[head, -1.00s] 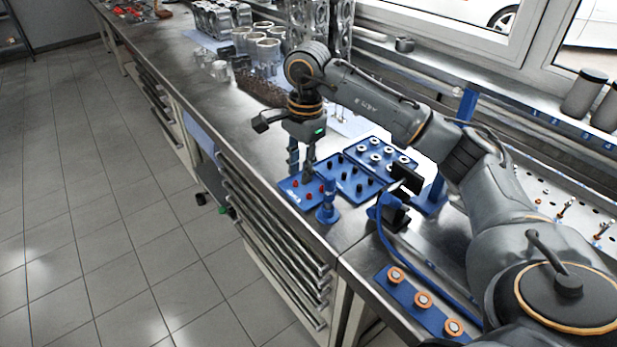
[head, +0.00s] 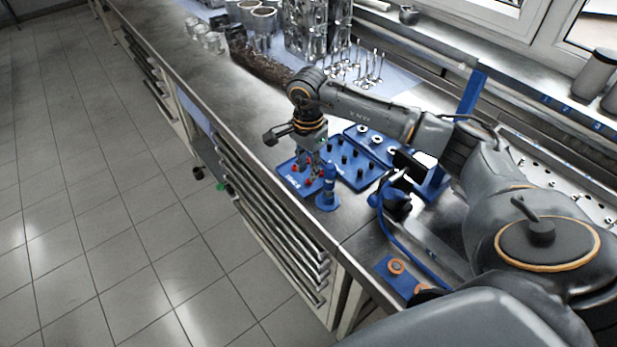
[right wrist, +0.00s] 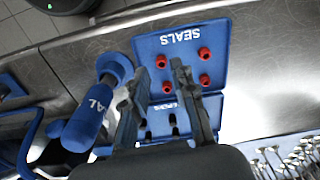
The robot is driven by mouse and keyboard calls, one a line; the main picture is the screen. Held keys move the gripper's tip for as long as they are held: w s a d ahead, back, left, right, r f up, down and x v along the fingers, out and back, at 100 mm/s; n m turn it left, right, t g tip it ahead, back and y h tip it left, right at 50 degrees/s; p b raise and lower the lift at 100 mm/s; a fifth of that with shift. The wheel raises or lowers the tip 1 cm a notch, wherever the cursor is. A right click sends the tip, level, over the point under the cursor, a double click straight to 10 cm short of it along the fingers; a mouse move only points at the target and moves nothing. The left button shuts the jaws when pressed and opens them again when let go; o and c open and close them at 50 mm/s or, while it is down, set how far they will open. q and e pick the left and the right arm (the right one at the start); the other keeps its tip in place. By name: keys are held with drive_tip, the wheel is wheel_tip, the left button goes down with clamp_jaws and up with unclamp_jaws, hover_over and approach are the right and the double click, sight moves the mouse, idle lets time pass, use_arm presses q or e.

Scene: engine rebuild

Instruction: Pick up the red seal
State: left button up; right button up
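A blue tray marked SEALS (head: 289,181) holds several small red seals, standing on pegs or in slots. In the right wrist view, the seals tray (right wrist: 218,40) shows two left seals (right wrist: 163,61) (right wrist: 167,87) in the gap between my fingers and two right seals (right wrist: 204,54) (right wrist: 205,80) outside it. My right gripper (head: 309,165) points down over the tray; its fingers (right wrist: 158,72) are open and hold nothing. How far the tips are above the seals is hard to tell. My left gripper is not in view.
A blue upright tool (head: 327,190) stands close beside the tray; it also shows in the right wrist view (right wrist: 90,112). Another blue tray with black pieces (head: 352,172) adjoins it behind. Metal valves (head: 368,70) stand farther back. The bench's front edge is near the tray.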

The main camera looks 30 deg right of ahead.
sight(308, 183)
wheel_tip(308, 183, down, 2)
drive_tip(key=shift+d+f+p, duration=0.1)
drive_tip(key=shift+f+p, duration=0.1)
drive_tip(key=shift+p, duration=0.2)
drive_tip(key=shift+w+f, duration=0.1)
drive_tip(key=shift+f, duration=0.4)
drive_tip(key=shift+c, duration=1.7)
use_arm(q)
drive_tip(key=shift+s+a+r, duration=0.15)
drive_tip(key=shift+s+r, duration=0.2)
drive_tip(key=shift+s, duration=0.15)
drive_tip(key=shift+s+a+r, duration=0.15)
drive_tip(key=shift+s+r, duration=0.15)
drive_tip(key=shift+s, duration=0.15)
use_arm(e)
drive_tip(key=shift+c, duration=0.5)
